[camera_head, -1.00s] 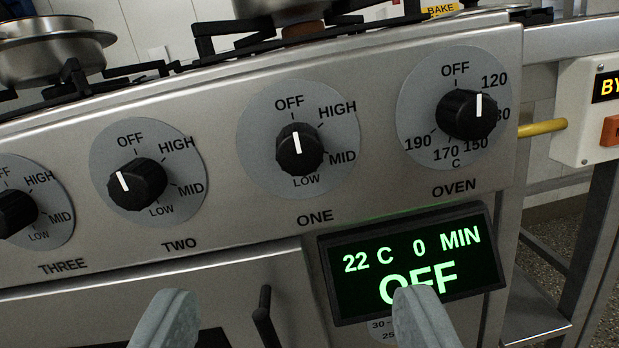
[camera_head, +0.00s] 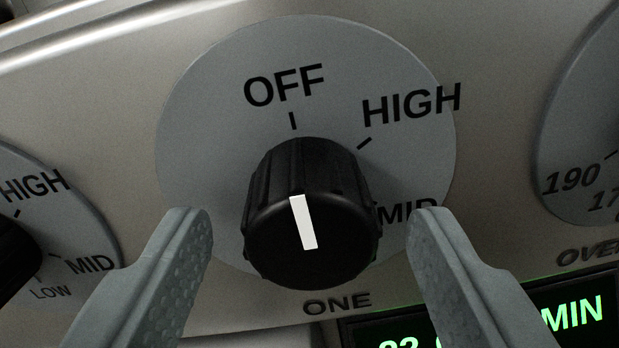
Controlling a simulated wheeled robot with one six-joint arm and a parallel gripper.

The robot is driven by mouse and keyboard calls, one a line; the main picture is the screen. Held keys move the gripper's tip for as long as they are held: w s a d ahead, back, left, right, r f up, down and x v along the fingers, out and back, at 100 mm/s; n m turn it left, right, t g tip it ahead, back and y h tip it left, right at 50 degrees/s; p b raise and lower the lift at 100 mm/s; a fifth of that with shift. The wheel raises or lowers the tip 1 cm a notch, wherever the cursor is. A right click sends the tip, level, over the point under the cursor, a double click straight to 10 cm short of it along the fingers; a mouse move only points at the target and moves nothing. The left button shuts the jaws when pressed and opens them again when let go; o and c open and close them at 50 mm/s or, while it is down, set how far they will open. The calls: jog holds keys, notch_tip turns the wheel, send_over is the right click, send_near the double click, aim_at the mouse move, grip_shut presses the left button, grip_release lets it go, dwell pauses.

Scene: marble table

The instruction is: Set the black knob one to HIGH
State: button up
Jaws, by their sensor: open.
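The black knob one (camera_head: 310,220) sits on a round grey dial plate (camera_head: 215,130) on the steel stove front, above the label ONE. Its white line points up toward the OFF mark, tilted slightly left like the panel. The HIGH label (camera_head: 411,105) is up and to the right of the knob. MID is partly covered and LOW is hidden behind the knob. My gripper (camera_head: 310,228) is open, with one grey finger to the left of the knob and one to the right. Gaps show between the fingers and the knob in the picture.
Part of knob two (camera_head: 12,250) and its dial show at the left edge. The oven dial (camera_head: 585,150) is cut off at the right edge. A green-lit display (camera_head: 545,325) lies at the lower right, partly behind the right finger.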

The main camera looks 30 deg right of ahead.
jog(key=shift+w+d, duration=0.25)
jog(key=shift+w, duration=0.2)
jog(key=c, duration=1)
jog(key=shift+m, duration=0.3)
jog(key=m, duration=0.5)
jog(key=shift+r, duration=0.1)
jog(key=m, duration=0.6)
jog(key=shift+a+y, duration=0.1)
jog(key=shift+y, duration=0.2)
